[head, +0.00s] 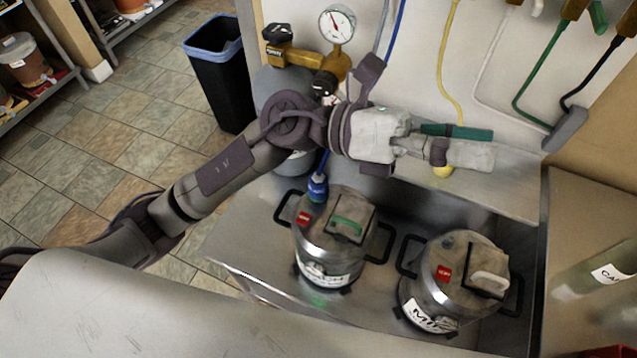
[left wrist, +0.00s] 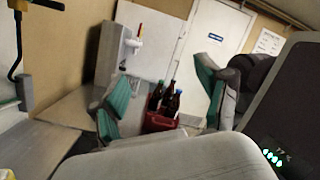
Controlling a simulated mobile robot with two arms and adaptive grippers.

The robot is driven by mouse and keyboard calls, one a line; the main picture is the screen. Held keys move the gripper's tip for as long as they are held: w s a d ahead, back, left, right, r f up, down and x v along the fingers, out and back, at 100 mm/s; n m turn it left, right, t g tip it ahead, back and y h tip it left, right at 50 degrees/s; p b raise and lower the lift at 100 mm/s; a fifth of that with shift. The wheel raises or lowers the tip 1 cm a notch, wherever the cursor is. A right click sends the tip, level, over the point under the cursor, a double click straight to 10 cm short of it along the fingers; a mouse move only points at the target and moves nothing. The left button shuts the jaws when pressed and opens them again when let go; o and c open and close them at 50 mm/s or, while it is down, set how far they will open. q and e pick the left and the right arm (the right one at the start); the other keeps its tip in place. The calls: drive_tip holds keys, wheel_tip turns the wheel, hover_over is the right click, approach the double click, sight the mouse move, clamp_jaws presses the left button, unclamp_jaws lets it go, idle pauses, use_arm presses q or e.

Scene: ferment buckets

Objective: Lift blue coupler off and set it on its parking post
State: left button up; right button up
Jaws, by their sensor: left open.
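The blue coupler (head: 318,187) sits upright at the back-left of the lid of the left steel keg (head: 330,240). Its blue hose (head: 399,18) runs down the wall and passes behind my left arm. My left gripper (head: 478,143) is open and empty, above and to the right of the coupler, pointing right over the back ledge. Its teal finger pads stand apart in the left wrist view (left wrist: 165,98). A yellow coupler (head: 443,171) shows partly below the gripper. I cannot make out the blue coupler's parking post. My right gripper is not in view.
A second keg (head: 455,280) stands to the right in the steel basin (head: 240,238). A gauge (head: 337,23) and a brass regulator (head: 292,55) rise behind my arm. Yellow (head: 446,60), white, green and black hoses hang along the wall. A red crate of bottles (left wrist: 160,122) stands farther off.

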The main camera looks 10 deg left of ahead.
use_arm(q)
wheel_tip(320, 180, down, 5)
drive_tip(key=s+m+g+y, duration=0.1)
drive_tip(key=m+g+y, duration=0.1)
drive_tip(key=m+y, duration=0.15)
drive_tip(key=m+t+y, duration=0.3)
drive_tip(key=t+y, duration=0.3)
drive_tip(key=y, duration=1.1)
hover_over(318, 178)
wheel_tip(318, 178, down, 10)
drive_tip(key=shift+w+a+f, duration=0.1)
drive_tip(key=shift+a+f, duration=0.2)
drive_tip(key=shift+f, duration=0.15)
wheel_tip(318, 178, down, 8)
drive_tip(key=shift+r+p, duration=0.15)
drive_tip(key=shift+p, duration=0.75)
drive_tip(key=f, duration=0.1)
drive_tip(key=f+p, duration=0.1)
drive_tip(key=f, duration=0.1)
drive_tip(key=f+p, duration=0.1)
drive_tip(key=shift+d+f, duration=0.35)
drive_tip(key=shift+f, duration=0.35)
drive_tip(key=c, duration=1.4)
